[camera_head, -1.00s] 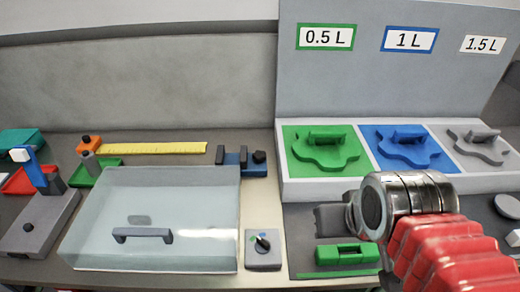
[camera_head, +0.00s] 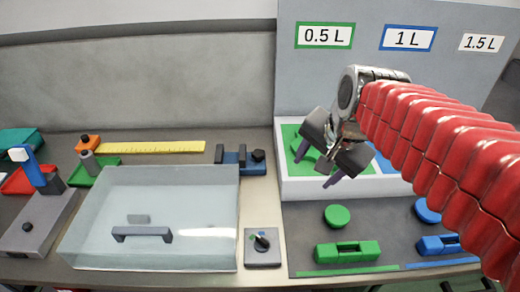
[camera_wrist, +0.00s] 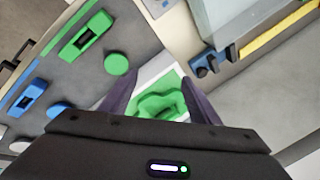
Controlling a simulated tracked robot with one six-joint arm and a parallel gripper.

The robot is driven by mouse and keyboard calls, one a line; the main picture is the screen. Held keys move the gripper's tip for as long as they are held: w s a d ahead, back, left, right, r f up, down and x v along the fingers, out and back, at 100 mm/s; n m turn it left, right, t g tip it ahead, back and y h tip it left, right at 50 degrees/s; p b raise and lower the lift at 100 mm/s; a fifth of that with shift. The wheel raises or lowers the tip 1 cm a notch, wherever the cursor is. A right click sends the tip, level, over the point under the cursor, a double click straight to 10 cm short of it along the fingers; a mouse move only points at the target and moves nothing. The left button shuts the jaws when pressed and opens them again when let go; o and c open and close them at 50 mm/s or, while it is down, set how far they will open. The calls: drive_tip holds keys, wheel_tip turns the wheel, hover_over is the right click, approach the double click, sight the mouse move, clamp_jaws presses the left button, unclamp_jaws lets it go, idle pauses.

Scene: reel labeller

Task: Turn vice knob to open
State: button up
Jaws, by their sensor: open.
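The blue vice (camera_head: 238,166) with dark jaws sits on the bench just behind the right end of the clear box. Its black vice knob (camera_head: 258,156) is at the right end of the vice. My gripper (camera_head: 316,168) is open and empty, over the green 0.5 L panel, to the right of the vice and apart from it. In the wrist view the vice (camera_wrist: 213,61) shows at upper right, beyond the right finger. The open fingers (camera_wrist: 160,92) frame the green shape on the panel there.
The clear lidded box (camera_head: 180,205) stands left of the vice. A yellow ruler (camera_head: 150,148) lies behind the box. A small switch box (camera_head: 262,258) sits in front. Green (camera_head: 348,252) and blue blocks lie at right. A tall labelled board (camera_head: 400,85) rises behind the panels.

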drive_tip(key=w+a+f+m+y, duration=0.1)
drive_tip(key=w+a+m, duration=0.3)
drive_tip(key=w+m, duration=0.8)
drive_tip(key=m+g+y, duration=0.1)
drive_tip(key=m+g, duration=0.1)
drive_tip(key=m, duration=0.4)
approach(259, 153)
drive_tip(key=s+d+v, duration=0.1)
drive_tip(key=v, duration=0.5)
drive_tip(key=shift+w+a+f+n, duration=0.25)
drive_tip(key=shift+n, duration=0.05)
drive_tip(key=shift+f, duration=0.1)
drive_tip(key=x, duration=1.3)
drive_tip(key=shift+w+a+f, duration=0.2)
drive_tip(key=shift+w+a, duration=0.1)
drive_tip(key=shift+a, duration=0.05)
drive_tip(key=shift+c, duration=0.2)
